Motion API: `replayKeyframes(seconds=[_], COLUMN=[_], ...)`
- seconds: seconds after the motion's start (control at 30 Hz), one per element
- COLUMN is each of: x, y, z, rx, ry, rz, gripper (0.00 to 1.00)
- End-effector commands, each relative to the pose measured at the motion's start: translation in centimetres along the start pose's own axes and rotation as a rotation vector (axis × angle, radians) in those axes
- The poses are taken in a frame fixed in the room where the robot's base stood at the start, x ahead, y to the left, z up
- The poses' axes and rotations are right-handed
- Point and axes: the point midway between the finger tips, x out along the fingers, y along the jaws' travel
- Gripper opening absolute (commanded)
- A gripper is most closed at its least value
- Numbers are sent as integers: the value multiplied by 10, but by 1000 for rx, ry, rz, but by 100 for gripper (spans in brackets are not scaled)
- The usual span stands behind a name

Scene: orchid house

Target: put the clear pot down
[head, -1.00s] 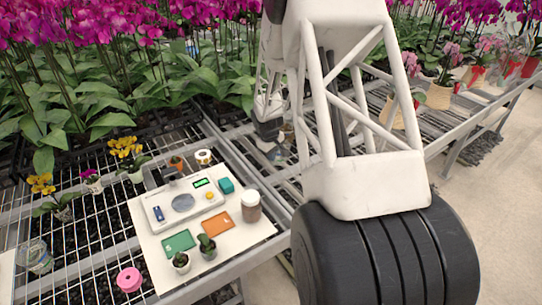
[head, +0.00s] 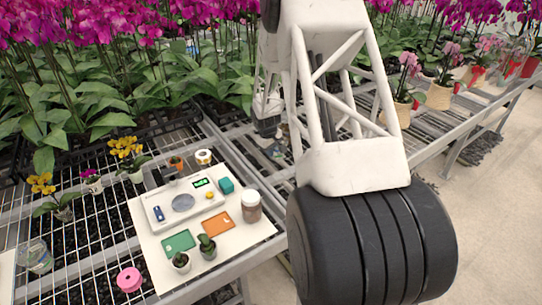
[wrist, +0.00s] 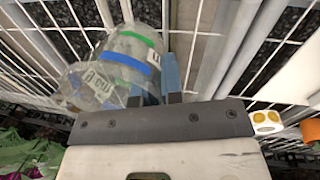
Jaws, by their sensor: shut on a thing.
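The clear pot (wrist: 130,48) is see-through, with a green band, a blue band and a white mark with dark lettering, at the upper left of the wrist view. My gripper (wrist: 155,98) is shut on its near side, one finger showing beside the wall and the other partly seen through the plastic. In the head view my gripper (head: 267,128) is beyond the white board, above the bench rails; the pot there (head: 276,151) is small and partly hidden by my arm. I cannot tell whether its base touches anything.
A white board (head: 152,268) carries a scale (head: 160,218), green and orange cards, a brown-filled jar (head: 251,206) and small plants. Another clear vessel (head: 36,257) stands at far left. A pink spool (head: 129,279) is near the front. Potted orchids crowd the back.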

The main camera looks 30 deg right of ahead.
Motion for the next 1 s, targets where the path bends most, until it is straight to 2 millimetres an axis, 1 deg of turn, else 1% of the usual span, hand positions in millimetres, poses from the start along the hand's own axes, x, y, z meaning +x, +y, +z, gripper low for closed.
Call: replayKeyframes(seconds=[0.1,0.2,0.67,0.7,0.87,1.0], x=[13,20,25,26,25,25], y=[-2,-3,-4,-4,-4,-4], z=[0,0,0,0,0,0], rx=[0,0,0,0,0,0], ry=[0,-1,0,0,0,0], rz=[0,0,0,0,0,0], gripper=[0,0,0,9,33,33])
